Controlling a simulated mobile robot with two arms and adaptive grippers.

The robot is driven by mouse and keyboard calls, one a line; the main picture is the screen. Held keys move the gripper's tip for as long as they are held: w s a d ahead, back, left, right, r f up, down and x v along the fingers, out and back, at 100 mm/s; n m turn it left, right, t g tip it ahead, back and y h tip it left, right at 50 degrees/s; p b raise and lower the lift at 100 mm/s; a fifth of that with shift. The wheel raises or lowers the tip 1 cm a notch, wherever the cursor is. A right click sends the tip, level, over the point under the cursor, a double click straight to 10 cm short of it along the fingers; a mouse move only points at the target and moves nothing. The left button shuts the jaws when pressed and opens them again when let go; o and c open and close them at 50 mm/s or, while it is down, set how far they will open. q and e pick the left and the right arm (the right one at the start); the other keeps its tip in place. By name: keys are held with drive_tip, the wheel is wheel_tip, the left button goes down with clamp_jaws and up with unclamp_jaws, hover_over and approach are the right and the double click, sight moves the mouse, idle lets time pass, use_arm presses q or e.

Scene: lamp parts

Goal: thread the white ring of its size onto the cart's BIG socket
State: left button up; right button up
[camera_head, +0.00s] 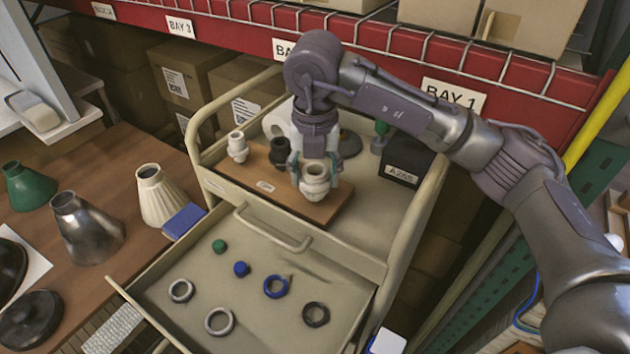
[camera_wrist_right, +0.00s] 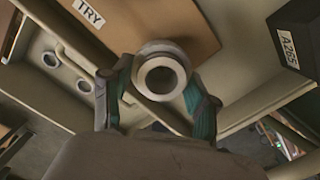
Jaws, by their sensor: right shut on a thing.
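The cart's big socket (camera_head: 315,171) is a pale upright piece with an open top on the brown board (camera_head: 333,210). My right gripper (camera_head: 315,174) is at it, with a finger on either side. In the right wrist view the gripper (camera_wrist_right: 158,88) is shut on a white ring (camera_wrist_right: 163,49) around the socket's pale round mouth. Ring and socket look alike, so I cannot tell how far down the ring sits. Two other white rings, a smaller one (camera_head: 181,290) and a larger one (camera_head: 219,321), lie in the open drawer. My left gripper is not in view.
A small white socket (camera_head: 238,146) and a black socket (camera_head: 280,151) stand on the board. A blue ring (camera_head: 276,286), a black ring (camera_head: 316,314) and green and blue caps lie in the drawer. A dark box (camera_head: 408,166) stands behind the board. Lampshades stand on the left table.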

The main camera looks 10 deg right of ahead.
drive_tip(key=shift+s+f, duration=0.15)
drive_tip(key=shift+f, duration=0.15)
drive_tip(key=m, duration=0.3)
drive_tip(key=shift+a+m, duration=0.1)
drive_tip(key=shift+m, duration=0.3)
drive_tip(key=m, duration=0.3)
drive_tip(key=m, duration=0.4)
drive_tip(key=shift+a+g, duration=0.1)
drive_tip(key=shift+g, duration=0.2)
drive_tip(key=m, duration=0.3)
drive_tip(key=shift+w+f+h+p, duration=0.15)
drive_tip(key=shift+w+h+p, duration=0.05)
drive_tip(key=shift+h+p, duration=0.15)
